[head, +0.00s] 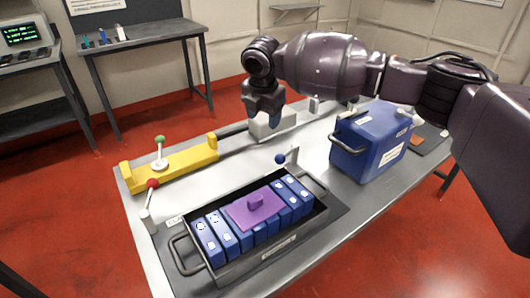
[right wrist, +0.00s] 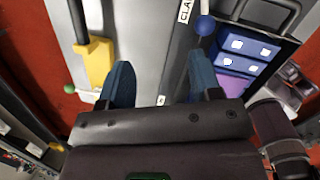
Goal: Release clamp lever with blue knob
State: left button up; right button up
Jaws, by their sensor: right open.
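The blue knob (head: 280,159) sits on a clamp lever (head: 292,156) at the far right corner of the black battery tray (head: 318,220). In the right wrist view the blue knob (right wrist: 205,25) shows at the top, beyond the right-hand finger. My right gripper (head: 268,117) hangs above the back of the table, behind and above the blue knob, apart from it. In the right wrist view my right gripper (right wrist: 161,80) has its two blue fingers spread with nothing between them. My left gripper is not in view.
The tray holds several blue cells (head: 208,243) and a purple block with a handle (head: 254,208). A red-knobbed lever (head: 152,184) stands at the tray's left. A yellow fixture (head: 190,164) has a green knob (head: 160,139). A blue case (head: 368,148) stands right of the blue knob.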

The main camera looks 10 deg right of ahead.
aim_at(279, 155)
jog(key=s+d+f+n+g, duration=0.1)
jog(key=f, duration=0.2)
jog(key=s+d+f+n+g+b, duration=0.1)
jog(key=f+n, duration=0.1)
jog(key=f, duration=0.2)
jog(key=s+d+f+n+g+h, duration=0.1)
jog(key=f+n, duration=0.1)
jog(key=f, duration=0.1)
jog(key=shift+s+d+f, duration=0.1)
jog(key=shift+s+f, duration=0.05)
jog(key=shift+s, duration=0.2)
jog(key=shift+d+f, duration=0.1)
jog(key=shift+f, duration=0.35)
